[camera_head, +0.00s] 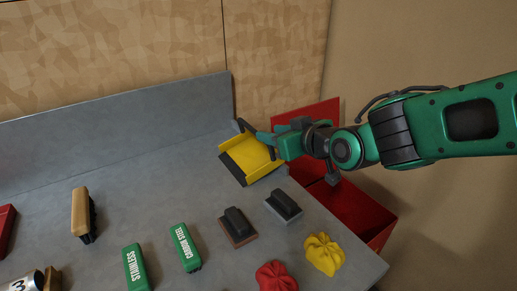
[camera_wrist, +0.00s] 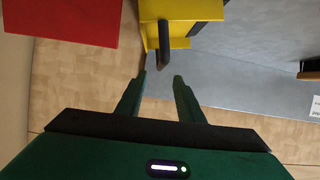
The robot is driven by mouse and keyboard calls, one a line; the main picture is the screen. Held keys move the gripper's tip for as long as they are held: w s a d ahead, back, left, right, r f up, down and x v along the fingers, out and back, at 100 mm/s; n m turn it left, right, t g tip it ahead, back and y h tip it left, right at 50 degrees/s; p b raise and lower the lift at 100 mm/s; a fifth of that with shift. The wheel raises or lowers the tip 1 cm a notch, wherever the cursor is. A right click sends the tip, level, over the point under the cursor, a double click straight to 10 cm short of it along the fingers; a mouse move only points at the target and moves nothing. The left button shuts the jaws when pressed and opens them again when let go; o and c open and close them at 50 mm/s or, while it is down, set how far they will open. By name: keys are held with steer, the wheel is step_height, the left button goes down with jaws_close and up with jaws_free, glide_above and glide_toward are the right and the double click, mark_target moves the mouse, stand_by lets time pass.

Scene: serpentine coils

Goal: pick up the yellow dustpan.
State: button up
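The yellow dustpan (camera_head: 252,152) lies on the grey bench near its back right corner, with a dark front edge and a dark handle at the rear. In the wrist view the dustpan (camera_wrist: 182,10) is at the top, its dark handle (camera_wrist: 164,42) pointing toward my gripper. My gripper (camera_wrist: 161,77) is open and empty, its two green fingers apart, with the handle ahead of the fingertips. In the head view my gripper (camera_head: 257,135) is at the rear right of the dustpan and covers part of it. Whether it touches the pan cannot be told.
A red bin (camera_head: 354,212) stands beside the bench's right edge, under my arm. A low grey back wall (camera_head: 120,115) runs behind the bench. Brushes, green blocks (camera_head: 186,248), and red and yellow cloths (camera_head: 324,254) lie toward the front. The bench's left rear is clear.

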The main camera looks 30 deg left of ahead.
mark_target(254, 129)
steer(key=x, duration=0.5)
steer(key=shift+f+x, duration=0.15)
steer(key=shift+x, duration=1.15)
steer(key=shift+f+x, duration=0.15)
steer(key=shift+x, duration=1.2)
steer(key=shift+s, duration=0.15)
steer(key=shift+c, duration=0.7)
jaws_close()
steer(key=shift+r, duration=0.1)
